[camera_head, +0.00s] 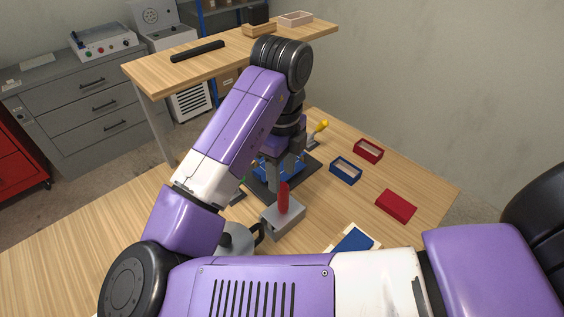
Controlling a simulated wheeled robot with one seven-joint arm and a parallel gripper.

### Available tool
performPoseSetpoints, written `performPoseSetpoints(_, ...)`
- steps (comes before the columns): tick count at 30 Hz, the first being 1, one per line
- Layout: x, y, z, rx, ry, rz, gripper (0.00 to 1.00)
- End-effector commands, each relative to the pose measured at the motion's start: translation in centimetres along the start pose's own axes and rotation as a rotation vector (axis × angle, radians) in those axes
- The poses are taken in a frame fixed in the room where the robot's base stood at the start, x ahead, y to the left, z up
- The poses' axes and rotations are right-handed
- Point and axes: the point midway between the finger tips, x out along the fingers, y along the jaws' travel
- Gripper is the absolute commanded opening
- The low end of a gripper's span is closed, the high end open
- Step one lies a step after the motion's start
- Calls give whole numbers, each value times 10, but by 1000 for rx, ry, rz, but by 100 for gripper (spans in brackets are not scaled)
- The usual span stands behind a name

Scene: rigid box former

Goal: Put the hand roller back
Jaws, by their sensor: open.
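A red upright handle (284,196), which looks like the hand roller's, stands at a grey block-shaped holder (290,219) on the wooden table. The roller end is not visible, so I cannot tell how it sits in the holder. My gripper (281,178) points down just behind the red handle, over the edge of a dark base plate. Its jaws are open, and I see nothing held between them. My arm hides part of the area behind it. From this view I cannot tell whether a finger touches the handle.
A dark plate with a blue fixture (264,172) lies under my gripper. A blue box frame (345,170), a red box frame (368,151) and a red lid-like box (396,206) lie to the right. A yellow-topped tool (321,126) stands behind. A raised wooden shelf (150,76) is at the back.

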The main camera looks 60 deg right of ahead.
Motion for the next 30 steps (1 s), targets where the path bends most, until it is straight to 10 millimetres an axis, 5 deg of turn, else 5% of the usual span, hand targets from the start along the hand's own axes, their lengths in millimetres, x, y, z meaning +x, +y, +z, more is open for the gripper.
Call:
performPoseSetpoints(8,-23,0,0,0,0,0,46)
performPoseSetpoints(30,-23,0,0,0,1,-1,46)
